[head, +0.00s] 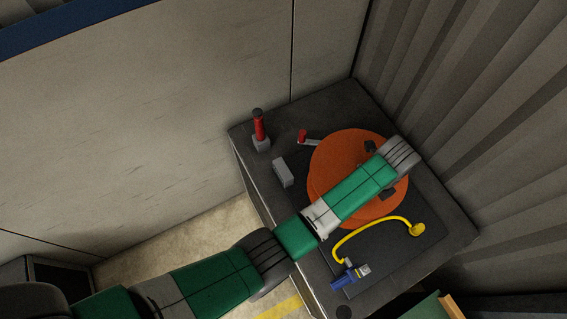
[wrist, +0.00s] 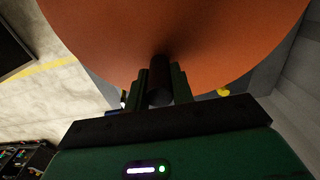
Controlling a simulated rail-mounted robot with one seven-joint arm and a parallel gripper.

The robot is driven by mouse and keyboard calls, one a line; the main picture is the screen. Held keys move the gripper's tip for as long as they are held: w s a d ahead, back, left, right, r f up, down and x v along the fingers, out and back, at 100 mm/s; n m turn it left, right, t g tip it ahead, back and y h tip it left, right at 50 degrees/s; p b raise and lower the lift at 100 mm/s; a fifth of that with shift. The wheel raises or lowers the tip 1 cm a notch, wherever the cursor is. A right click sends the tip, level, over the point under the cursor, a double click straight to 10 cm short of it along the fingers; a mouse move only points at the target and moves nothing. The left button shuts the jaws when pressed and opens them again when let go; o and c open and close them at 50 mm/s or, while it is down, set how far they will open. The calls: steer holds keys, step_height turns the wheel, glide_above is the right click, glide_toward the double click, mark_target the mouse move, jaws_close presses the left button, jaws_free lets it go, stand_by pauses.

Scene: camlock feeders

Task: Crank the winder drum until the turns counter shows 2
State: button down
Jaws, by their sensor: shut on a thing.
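The winder drum (head: 340,155) is a large orange disc on a dark grey cabinet in the head view, partly covered by my arm. Its orange face fills the upper part of the wrist view (wrist: 100,35). My gripper (wrist: 160,88) is shut on a dark round crank handle (wrist: 159,85), with one finger on each side of it, close to the drum face. In the head view my arm hides the fingers and the handle. A small grey box (head: 283,172) stands left of the drum; I cannot tell if it is the turns counter. No number is readable.
The cabinet top (head: 440,240) also carries a red-handled lever (head: 260,128), a small red-tipped arm (head: 303,137) by the drum, a curved yellow piece (head: 370,232) and a blue fitting (head: 345,279). Corrugated wall (head: 450,90) stands close behind; pale panels (head: 150,120) stand left.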

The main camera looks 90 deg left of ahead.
steer(key=shift+w+a+f+b, duration=0.1)
steer(key=shift+w+a+b, duration=0.1)
steer(key=shift+w+b, duration=0.35)
steer(key=shift+w+a+f+b, duration=0.15)
steer(key=shift+w+b, duration=0.25)
steer(key=shift+w, duration=0.2)
steer(key=shift+w+a+r, duration=0.15)
steer(key=shift+w+r, duration=0.1)
steer(key=shift+w, duration=0.25)
steer(key=shift+c, duration=1.8)
jaws_free()
step_height(320, 180, up, 8)
steer(key=p, duration=0.7)
